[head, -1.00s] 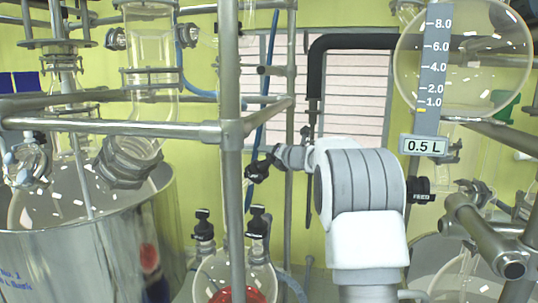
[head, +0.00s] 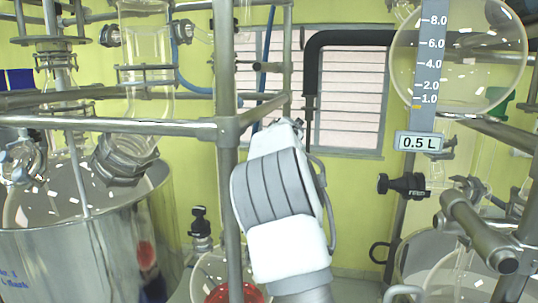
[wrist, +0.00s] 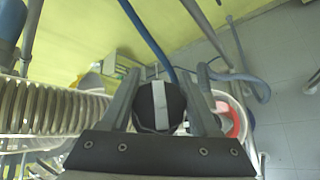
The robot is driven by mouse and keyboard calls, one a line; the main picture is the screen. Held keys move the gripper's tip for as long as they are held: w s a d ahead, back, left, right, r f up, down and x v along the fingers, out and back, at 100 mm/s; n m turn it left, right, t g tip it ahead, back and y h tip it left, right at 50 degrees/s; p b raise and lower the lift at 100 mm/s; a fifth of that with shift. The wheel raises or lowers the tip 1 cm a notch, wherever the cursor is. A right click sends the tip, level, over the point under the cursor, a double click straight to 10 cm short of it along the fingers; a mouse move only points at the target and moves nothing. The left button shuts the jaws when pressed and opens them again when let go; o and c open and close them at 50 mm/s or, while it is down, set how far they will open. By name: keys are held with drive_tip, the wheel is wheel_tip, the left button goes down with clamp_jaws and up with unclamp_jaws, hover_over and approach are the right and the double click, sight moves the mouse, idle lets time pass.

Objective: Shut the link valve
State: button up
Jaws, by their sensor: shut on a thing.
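In the wrist view, a round black valve knob (wrist: 160,107) with a pale bar across its face sits between the two fingers of my gripper (wrist: 162,92). The fingers are shut on its sides. I see no readable label on it, so I cannot confirm its name from that view. In the head view my white and grey wrist hides the gripper and the held knob. The second black knob above the flask, seen earlier, is also hidden there.
A black-knobbed valve (head: 200,222) stands left of a steel post (head: 229,170). A flask with red liquid (head: 234,293) is below. The FEED valve (head: 403,185) is to the right. A steel vessel (head: 90,250) fills the left. A blue hose (wrist: 147,37) runs beyond the gripper.

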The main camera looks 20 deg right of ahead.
drive_tip(key=shift+s+d+f+m+g+h, duration=0.1)
drive_tip(key=shift+m+g+h, duration=0.3)
drive_tip(key=shift+m+g, duration=0.45)
drive_tip(key=shift+m, duration=0.35)
drive_tip(key=shift+f, duration=0.1)
drive_tip(key=o, duration=1.4)
drive_tip(key=shift+s, duration=0.15)
drive_tip(key=shift+s+r, duration=0.25)
drive_tip(key=shift+r, duration=0.05)
drive_tip(key=v, duration=0.1)
drive_tip(key=b+v, duration=0.1)
drive_tip(key=v, duration=0.2)
drive_tip(key=shift+s+a+b, duration=0.35)
drive_tip(key=shift+b, duration=0.05)
drive_tip(key=shift+s+a+b, duration=0.5)
drive_tip(key=shift+s+b, duration=0.1)
drive_tip(key=shift+s, duration=1.2)
drive_tip(key=shift+s+a+b, duration=0.45)
drive_tip(key=shift+s+b, duration=0.15)
drive_tip(key=shift+s, duration=1.2)
drive_tip(key=shift+s+a+b, duration=0.5)
drive_tip(key=shift+s+b, duration=0.1)
drive_tip(key=shift+s, duration=1.2)
